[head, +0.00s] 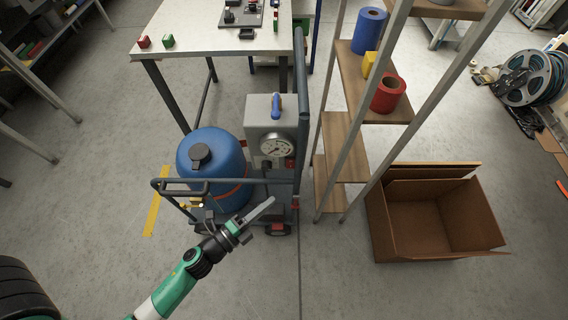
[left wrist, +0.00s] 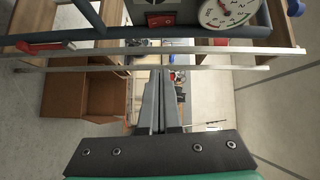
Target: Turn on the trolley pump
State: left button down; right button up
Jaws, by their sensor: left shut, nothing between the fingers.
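The trolley (head: 182,187) stands in the middle of the head view, with a blue tank (head: 222,160) strapped in it. Beside the tank is a grey pump box (head: 259,105) with a blue handle (head: 276,106) on top and a round white gauge (head: 276,147). The gauge also shows at the top of the left wrist view (left wrist: 224,10). My left gripper (head: 270,202) is shut and empty, apart from the pump box, near the trolley's lower front. Its fingers show in the left wrist view (left wrist: 160,75).
A white table (head: 200,30) is behind the trolley. The floor at left is mostly clear.

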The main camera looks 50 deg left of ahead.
pick_arm(q)
jog(key=shift+s+a+f+n+g, duration=0.1)
jog(key=shift+s+a+n+g, duration=0.1)
jog(key=shift+s, duration=0.3)
jog(key=shift+s+a+n+g, duration=0.1)
jog(key=shift+s+a, duration=0.05)
jog(key=shift+s, duration=0.35)
pick_arm(e)
jog(key=shift+r+h, duration=0.3)
jog(key=shift+r, duration=0.35)
pick_arm(q)
send_near(294, 167)
jog(key=w+d, duration=0.3)
jog(key=w, duration=0.1)
jog(key=w+a, duration=0.2)
jog(key=a, duration=0.1)
jog(key=shift+a+f, duration=0.1)
jog(key=shift+f, duration=0.1)
jog(key=shift+s, duration=0.1)
pick_arm(e)
jog(key=shift+f, duration=0.35)
